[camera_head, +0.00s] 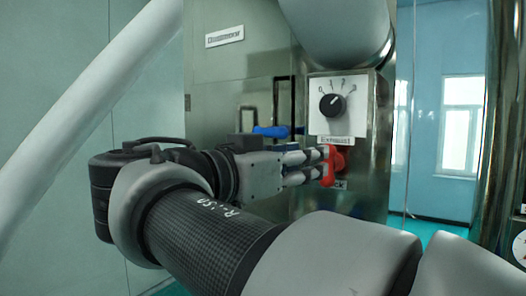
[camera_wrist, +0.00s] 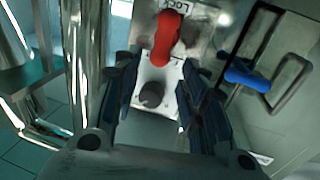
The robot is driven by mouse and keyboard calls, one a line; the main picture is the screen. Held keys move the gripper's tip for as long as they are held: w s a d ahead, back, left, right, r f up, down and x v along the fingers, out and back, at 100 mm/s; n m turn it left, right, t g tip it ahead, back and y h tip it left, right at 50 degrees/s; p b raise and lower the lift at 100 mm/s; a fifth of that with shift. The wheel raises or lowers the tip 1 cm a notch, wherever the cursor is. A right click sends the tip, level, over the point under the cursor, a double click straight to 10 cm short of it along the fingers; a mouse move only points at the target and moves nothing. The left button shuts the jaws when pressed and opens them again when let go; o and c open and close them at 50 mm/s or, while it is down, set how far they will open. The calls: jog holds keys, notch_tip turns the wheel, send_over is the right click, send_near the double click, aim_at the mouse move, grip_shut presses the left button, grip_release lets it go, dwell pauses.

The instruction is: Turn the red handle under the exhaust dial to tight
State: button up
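The red handle (camera_head: 328,174) is on the steel panel under the exhaust dial (camera_head: 332,104), a black knob on a white plate numbered 0 to 3. My gripper (camera_head: 322,163) reaches in from the left, its fingertips at the handle. In the wrist view, the red handle (camera_wrist: 167,38) appears above the black dial knob (camera_wrist: 151,95), with "Lock" lettering beyond it. My gripper (camera_wrist: 158,66) is open there, a finger on each side, and the handle's lower end lies between the fingertips in the picture. I cannot tell whether either finger touches it.
A blue handle (camera_head: 271,131) is on the cabinet left of the dial; it also shows in the wrist view (camera_wrist: 247,78) beside a metal loop (camera_wrist: 290,80). A shiny steel pipe (camera_wrist: 88,75) stands on the other side. A window (camera_head: 460,125) is at the back right.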

jog(key=p+x, duration=0.1)
jog(key=x, duration=0.7)
jog(key=shift+w+d, duration=0.2)
jog(key=shift+w, duration=0.05)
jog(key=shift+c, duration=0.6)
grip_shut()
